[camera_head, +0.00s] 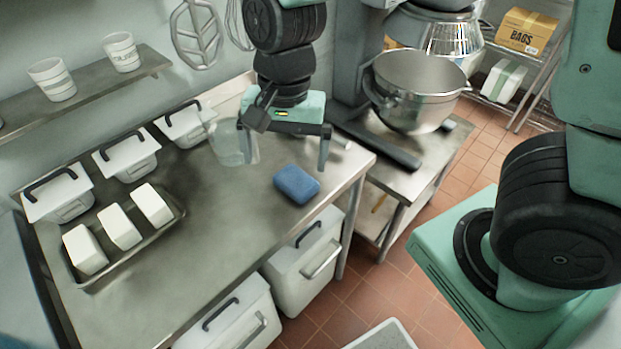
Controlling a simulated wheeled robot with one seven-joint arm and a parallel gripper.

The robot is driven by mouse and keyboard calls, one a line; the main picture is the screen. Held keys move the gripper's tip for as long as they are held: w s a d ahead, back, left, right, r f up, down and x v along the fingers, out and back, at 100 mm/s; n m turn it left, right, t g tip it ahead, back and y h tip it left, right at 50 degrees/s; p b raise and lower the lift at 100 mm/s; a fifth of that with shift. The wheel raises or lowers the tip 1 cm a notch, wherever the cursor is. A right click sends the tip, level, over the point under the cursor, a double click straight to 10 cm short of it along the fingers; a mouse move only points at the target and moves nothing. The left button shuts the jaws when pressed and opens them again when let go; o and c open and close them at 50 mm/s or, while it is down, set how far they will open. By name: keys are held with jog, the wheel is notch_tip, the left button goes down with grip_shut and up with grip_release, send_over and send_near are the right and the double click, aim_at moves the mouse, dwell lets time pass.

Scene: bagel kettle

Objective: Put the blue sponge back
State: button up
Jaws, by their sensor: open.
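The blue sponge (297,184) lies flat on the steel table (215,235), near its right edge. My gripper (286,160) points down at the table, just behind and above the sponge. Its two fingers are spread wide with nothing seen between them. I cannot tell the exact height of the fingertips above the table. No sponge holder can be made out.
A clear container (233,143) stands left of my gripper. A tray (178,211) with white blocks and several lidded white bins (128,156) fill the table's left side. A mixer bowl (417,90) stands behind on the right. The table's middle is clear.

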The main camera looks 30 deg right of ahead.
jog(key=s+a+r+n, duration=0.1)
jog(key=s+r+n, duration=0.3)
jog(key=s+n, duration=0.9)
jog(key=shift+a+r+n+t, duration=0.2)
jog(key=shift+n+t, duration=0.1)
jog(key=shift+n, duration=0.5)
